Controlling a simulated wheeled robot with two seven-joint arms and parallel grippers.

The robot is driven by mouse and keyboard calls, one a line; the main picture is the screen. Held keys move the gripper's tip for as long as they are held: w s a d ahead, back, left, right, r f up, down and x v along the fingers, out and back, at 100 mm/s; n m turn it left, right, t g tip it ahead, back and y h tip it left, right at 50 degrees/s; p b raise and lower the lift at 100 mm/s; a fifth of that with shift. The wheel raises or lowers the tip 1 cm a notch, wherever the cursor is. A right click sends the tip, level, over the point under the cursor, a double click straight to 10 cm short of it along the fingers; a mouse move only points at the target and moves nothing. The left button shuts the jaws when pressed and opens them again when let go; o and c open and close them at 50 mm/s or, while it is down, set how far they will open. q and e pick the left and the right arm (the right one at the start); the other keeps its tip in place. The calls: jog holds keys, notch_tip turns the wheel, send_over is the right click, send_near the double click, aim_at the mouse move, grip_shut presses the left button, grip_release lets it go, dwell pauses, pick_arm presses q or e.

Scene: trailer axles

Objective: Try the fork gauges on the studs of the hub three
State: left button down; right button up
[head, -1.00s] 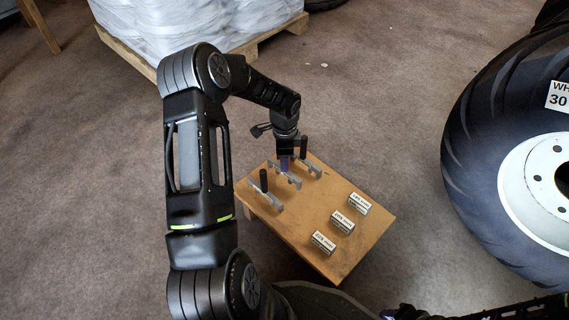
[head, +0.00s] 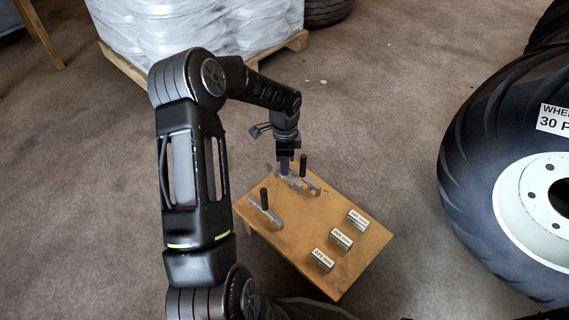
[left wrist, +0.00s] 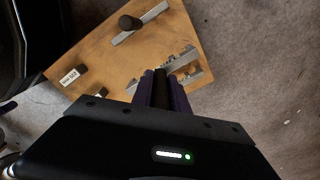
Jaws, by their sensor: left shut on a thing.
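My left gripper (head: 285,170) is shut on the black handle of the middle fork gauge (head: 289,181), a grey metal fork. It appears just above the small wooden table. In the left wrist view, the purple fingers (left wrist: 163,90) close around the black handle. Another fork gauge (head: 310,186) with an upright black handle lies right beside the held one. A third fork gauge (head: 266,212) lies apart at the table's left; it also shows in the left wrist view (left wrist: 140,24). A white wheel hub (head: 516,205) with dark round marks sits in a big tyre at right. My right gripper is out of view.
The wooden table (head: 290,237) also bears three small labelled blocks: a far one (head: 357,220), a middle one (head: 340,240) and a near one (head: 322,260). A wrapped pallet load (head: 195,30) stands behind. Carpet between table and tyre (head: 455,150) is clear.

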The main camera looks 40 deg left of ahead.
pick_arm(q)
jog(key=w+d+r+n, duration=0.2)
jog(key=d+r+n, duration=0.3)
jog(key=d+r, duration=0.5)
jog(key=w+d+r+n, duration=0.3)
jog(key=d+r+n, duration=0.2)
jog(key=d+r, duration=0.6)
notch_tip(320, 180, up, 3)
jog(key=shift+w+d+f, duration=0.1)
jog(key=shift+w+d, duration=0.1)
jog(key=shift+w, duration=0.15)
